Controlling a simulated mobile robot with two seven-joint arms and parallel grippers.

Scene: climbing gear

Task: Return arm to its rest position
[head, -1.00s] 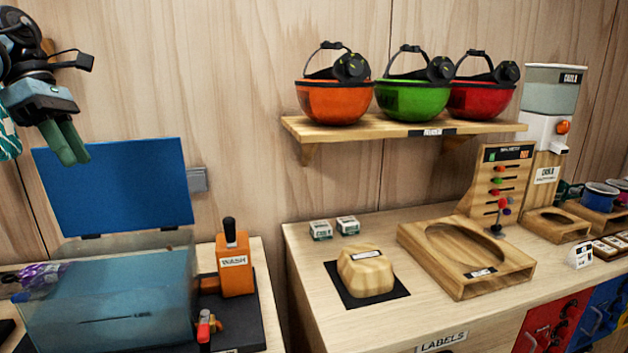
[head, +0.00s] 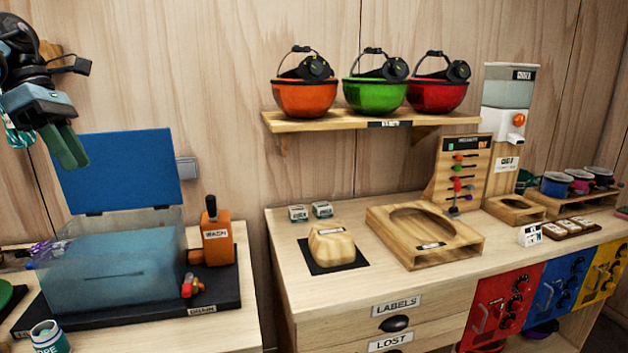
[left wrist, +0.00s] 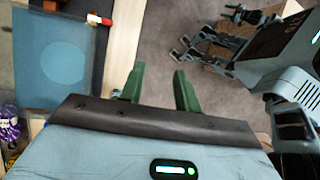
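My left gripper (head: 66,148) hangs at the upper left of the head view, above and left of the wash tank with the raised blue lid. Its green fingers also show in the left wrist view (left wrist: 158,90), with a gap between them and nothing held. It touches nothing that I can see. My right gripper is not in the head view. In the left wrist view another part of my body (left wrist: 275,60) shows at the right, but I cannot make out the state of a right gripper there.
The wash tank (head: 115,268) stands on the left bench, its blue lid (head: 115,170) up near my left gripper. An orange WASH dispenser (head: 217,240) is beside it. A shelf (head: 345,122) holds helmets. The right bench (head: 290,240) carries a wooden tray (head: 455,250).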

